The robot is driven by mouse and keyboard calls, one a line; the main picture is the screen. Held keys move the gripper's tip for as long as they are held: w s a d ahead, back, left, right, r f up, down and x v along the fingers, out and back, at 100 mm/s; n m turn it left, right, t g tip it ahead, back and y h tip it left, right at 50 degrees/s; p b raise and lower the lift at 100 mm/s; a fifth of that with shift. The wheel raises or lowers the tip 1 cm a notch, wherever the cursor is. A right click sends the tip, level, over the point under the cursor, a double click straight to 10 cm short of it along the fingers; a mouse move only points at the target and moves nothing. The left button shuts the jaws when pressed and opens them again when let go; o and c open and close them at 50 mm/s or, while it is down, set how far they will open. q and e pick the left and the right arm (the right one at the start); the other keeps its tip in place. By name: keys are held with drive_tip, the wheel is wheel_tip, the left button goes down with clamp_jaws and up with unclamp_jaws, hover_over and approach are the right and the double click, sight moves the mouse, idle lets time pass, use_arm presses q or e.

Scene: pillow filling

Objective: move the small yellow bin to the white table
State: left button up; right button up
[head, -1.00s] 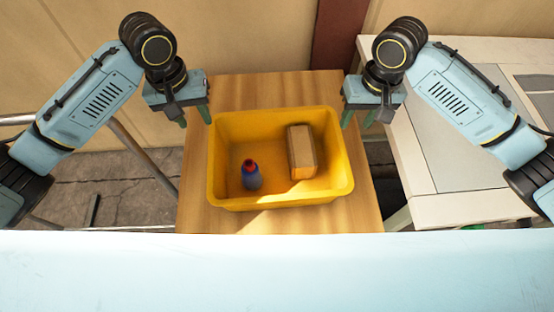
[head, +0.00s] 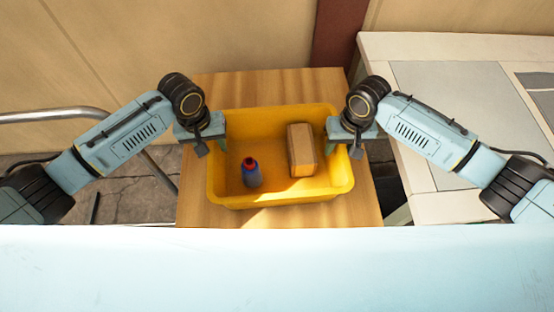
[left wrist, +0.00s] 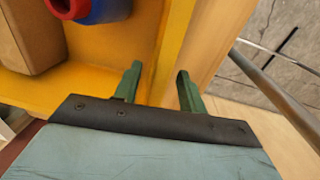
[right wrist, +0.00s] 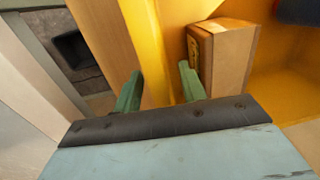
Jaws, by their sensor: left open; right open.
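The small yellow bin (head: 280,198) stands on a wooden table, holding a blue bottle with a red cap (head: 251,173) and a brown box (head: 302,150). My left gripper (head: 208,146) is open at the bin's left wall. In the left wrist view its fingers (left wrist: 158,90) sit either side of the bin's wall (left wrist: 174,45). My right gripper (head: 344,148) is open at the bin's right wall. In the right wrist view its fingers (right wrist: 160,90) straddle the wall (right wrist: 150,50), with the box close to the inner finger. I cannot tell whether any finger touches the wall.
The white table (head: 450,208) stands to the right, with grey panels on top and clear room. A metal rail (head: 60,115) is at the left. A wall closes off the back.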

drive_tip(key=shift+f, duration=0.1)
use_arm(q)
clamp_jaws()
use_arm(e)
clamp_jaws()
